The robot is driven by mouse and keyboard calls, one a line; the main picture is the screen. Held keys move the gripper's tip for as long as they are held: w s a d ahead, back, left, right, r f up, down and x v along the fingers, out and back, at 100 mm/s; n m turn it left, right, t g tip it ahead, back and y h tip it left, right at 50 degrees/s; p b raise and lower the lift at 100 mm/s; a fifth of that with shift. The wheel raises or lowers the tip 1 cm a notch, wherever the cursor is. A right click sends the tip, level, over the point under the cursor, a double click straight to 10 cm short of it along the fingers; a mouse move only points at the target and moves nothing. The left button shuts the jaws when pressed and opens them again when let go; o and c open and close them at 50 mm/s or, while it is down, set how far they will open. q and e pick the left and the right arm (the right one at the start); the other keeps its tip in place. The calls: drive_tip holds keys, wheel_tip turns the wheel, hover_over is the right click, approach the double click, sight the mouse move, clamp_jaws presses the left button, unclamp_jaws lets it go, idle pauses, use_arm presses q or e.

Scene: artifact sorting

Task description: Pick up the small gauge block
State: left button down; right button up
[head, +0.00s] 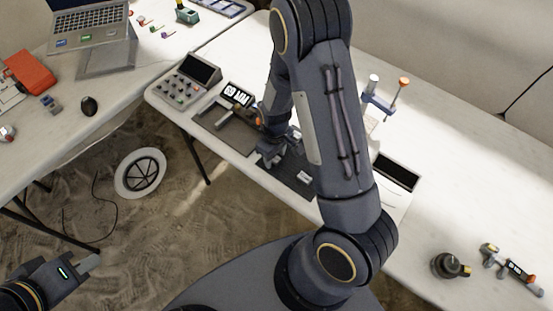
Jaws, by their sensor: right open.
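A small pale block with a dark mark (304,177) lies on the dark mat (281,174) on the right-hand table; it may be the small gauge block, but it is too small to be sure. My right gripper (268,160) is open and low over the mat, to the left of this block and apart from it. My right arm hides part of the mat and whatever lies behind it. My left gripper (86,263) is at the lower left, away from the table; I cannot tell whether its fingers are apart.
A caliper-like tool with a "60 MM" label (237,95) and a grey button console (186,80) stand left of the mat. A dark-screened device (396,172) is to the right. A laptop (92,27) is on the other table.

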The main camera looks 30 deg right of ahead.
clamp_jaws()
idle(0.3)
